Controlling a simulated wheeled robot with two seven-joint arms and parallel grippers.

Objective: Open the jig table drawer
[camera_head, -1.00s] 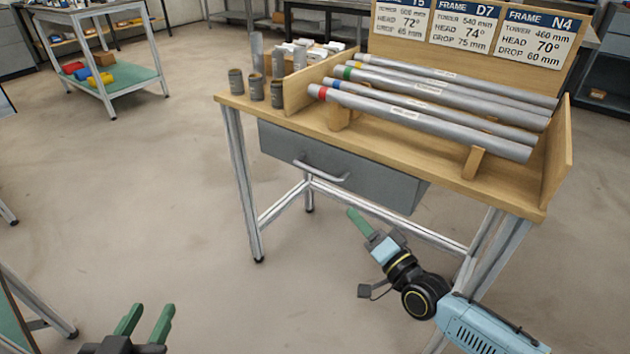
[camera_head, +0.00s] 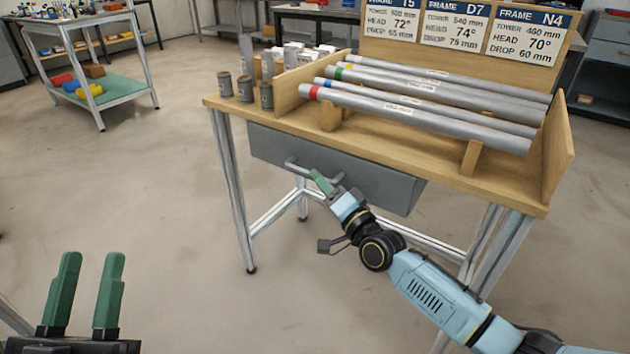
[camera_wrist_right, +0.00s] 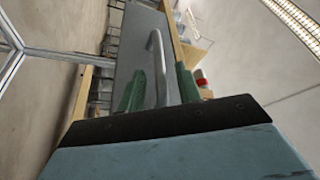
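The jig table (camera_head: 400,153) has a grey drawer (camera_head: 375,187) under its wooden top, and the drawer looks closed. Its light bar handle (camera_head: 296,166) is on the drawer front; it also shows in the right wrist view (camera_wrist_right: 156,60). My right gripper (camera_head: 318,180) is at the right part of the handle. In the right wrist view its green fingers (camera_wrist_right: 160,85) are apart, one on each side of the handle, with gaps visible. My left gripper (camera_head: 93,258) is open and empty over the floor at the lower left, away from the table.
Grey tubes (camera_head: 420,105) lie on wooden supports on the tabletop, with several small cylinders (camera_head: 246,88) at its left end. Sign cards (camera_head: 455,22) stand behind. A cart (camera_head: 110,98) is at the back left. The floor before the drawer is clear.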

